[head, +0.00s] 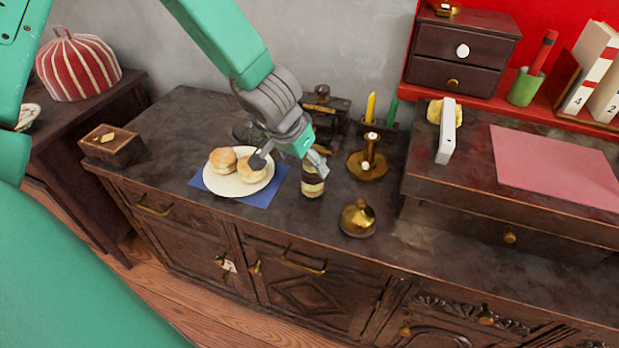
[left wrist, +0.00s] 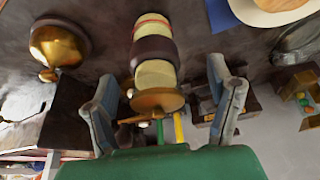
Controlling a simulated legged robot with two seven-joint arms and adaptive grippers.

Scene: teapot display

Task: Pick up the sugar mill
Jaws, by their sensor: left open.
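The sugar mill, which I take to be the dark jar with cream bands (head: 313,180), stands upright on the dark cabinet, right of a plate. In the left wrist view the banded mill (left wrist: 154,48) shows between the finger lines, with a brass-coloured disc at its near end. My left gripper (head: 289,163) is open, its fingers spread above and just left of the mill in the head view. In the left wrist view the gripper (left wrist: 162,72) has one finger on each side of the mill, with visible gaps. Contact cannot be seen. My right gripper is not in view.
A white plate (head: 226,189) with buns lies on a blue napkin (head: 264,197) left of the mill. A brass pot (head: 358,218) stands right in front; a brass candle holder (head: 368,172) stands right behind. A wooden box (head: 112,149) is far left. The cabinet's front edge is near.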

